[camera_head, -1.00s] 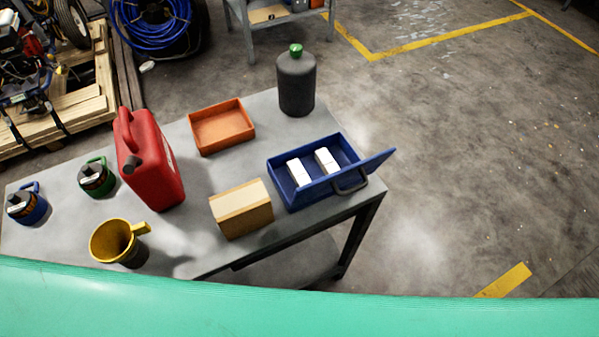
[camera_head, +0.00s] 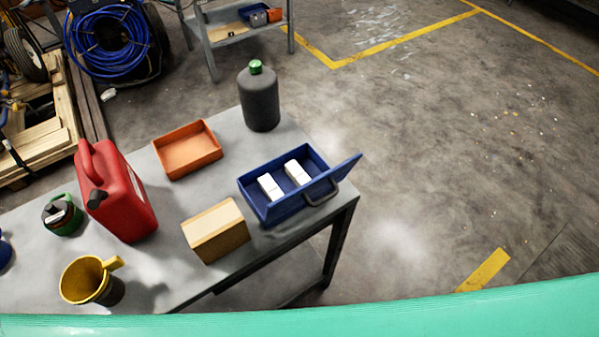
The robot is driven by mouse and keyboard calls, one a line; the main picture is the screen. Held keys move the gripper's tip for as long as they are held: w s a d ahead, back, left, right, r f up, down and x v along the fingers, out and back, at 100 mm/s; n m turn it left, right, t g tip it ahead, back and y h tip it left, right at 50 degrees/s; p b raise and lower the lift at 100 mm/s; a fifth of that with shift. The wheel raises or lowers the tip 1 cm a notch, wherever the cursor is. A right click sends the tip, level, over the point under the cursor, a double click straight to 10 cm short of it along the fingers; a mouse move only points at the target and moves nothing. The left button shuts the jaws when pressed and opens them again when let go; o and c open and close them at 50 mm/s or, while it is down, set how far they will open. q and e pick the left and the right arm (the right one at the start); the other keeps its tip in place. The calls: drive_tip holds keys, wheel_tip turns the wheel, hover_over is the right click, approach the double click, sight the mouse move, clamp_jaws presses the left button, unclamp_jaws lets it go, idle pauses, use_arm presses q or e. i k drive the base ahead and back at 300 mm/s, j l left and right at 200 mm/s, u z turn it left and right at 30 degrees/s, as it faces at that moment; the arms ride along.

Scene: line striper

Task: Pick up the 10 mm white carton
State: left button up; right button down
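Two small white cartons lie side by side in an open blue box on the table: a left carton (camera_head: 269,187) and a right carton (camera_head: 297,172). Any size marking on them is too small to read, so I cannot tell which is the 10 mm one. The blue box (camera_head: 253,199) stands at the table's right end, its front panel with a dark handle tilted outward. Neither of my grippers is in view.
On the grey table (camera_head: 190,285) stand a cardboard box (camera_head: 216,231), an orange tray (camera_head: 188,150), a red jerrycan (camera_head: 117,193), a yellow funnel (camera_head: 88,280), a dark green-capped bottle (camera_head: 259,97) and a green-handled container (camera_head: 62,215). Floor right of the table is clear.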

sight(266, 182)
drive_tip(key=k+l+u, duration=0.15)
drive_tip(key=l, duration=0.3)
drive_tip(key=k+l+u, duration=0.15)
drive_tip(key=k+l, duration=0.15)
drive_tip(key=l, duration=0.15)
drive_tip(key=k+l+u, duration=0.15)
drive_tip(key=l, duration=0.3)
drive_tip(key=k, duration=0.1)
